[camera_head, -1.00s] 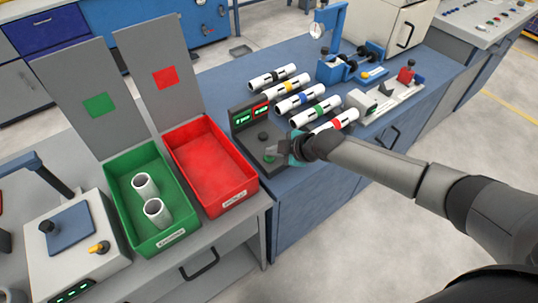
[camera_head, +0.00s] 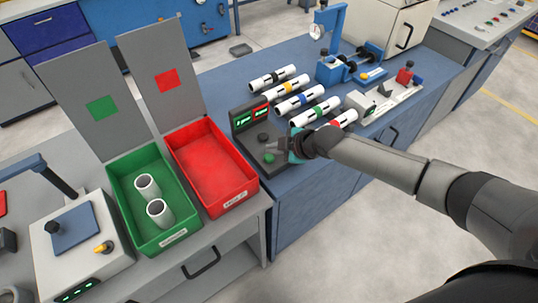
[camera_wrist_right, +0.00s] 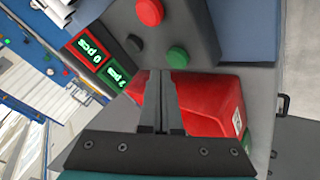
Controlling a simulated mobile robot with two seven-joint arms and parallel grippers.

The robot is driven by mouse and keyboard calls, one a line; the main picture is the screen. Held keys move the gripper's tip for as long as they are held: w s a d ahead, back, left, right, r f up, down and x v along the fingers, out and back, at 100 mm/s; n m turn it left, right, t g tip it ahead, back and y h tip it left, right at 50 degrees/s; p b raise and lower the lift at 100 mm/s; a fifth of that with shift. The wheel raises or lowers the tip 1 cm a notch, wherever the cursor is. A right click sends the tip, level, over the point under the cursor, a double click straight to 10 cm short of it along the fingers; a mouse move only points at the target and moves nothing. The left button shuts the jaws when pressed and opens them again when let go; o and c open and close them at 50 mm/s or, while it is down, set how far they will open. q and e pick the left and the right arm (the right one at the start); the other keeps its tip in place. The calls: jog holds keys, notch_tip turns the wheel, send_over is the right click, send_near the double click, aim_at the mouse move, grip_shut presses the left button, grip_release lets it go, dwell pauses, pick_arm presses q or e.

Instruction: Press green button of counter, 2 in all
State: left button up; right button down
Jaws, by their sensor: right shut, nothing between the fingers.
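The grey counter (camera_head: 244,150) stands at the left end of the blue bench, with a lit green display (camera_head: 243,121) and a lit red display (camera_head: 261,112). Its green button (camera_head: 269,158) shows at the near side, and a black knob (camera_head: 263,137) behind it. The right wrist view shows the green button (camera_wrist_right: 177,57), the red button (camera_wrist_right: 150,12) and the black knob (camera_wrist_right: 133,43). My right gripper (camera_head: 277,146) is shut and empty, close beside the green button. In the wrist view its fingertips (camera_wrist_right: 166,73) lie just below that button, apparently apart from it. My left gripper is out of view.
A green bin (camera_head: 153,242) holding two white pipes and an empty red bin (camera_head: 213,205) stand left of the counter. Several banded pipes (camera_head: 300,102) lie behind my right gripper. A blue fixture (camera_head: 335,70) stands further back.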

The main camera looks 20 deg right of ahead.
aim_at(273, 158)
jog(key=shift+r+p, duration=2.1)
jog(key=shift+r, duration=0.4)
jog(key=shift+f, duration=0.1)
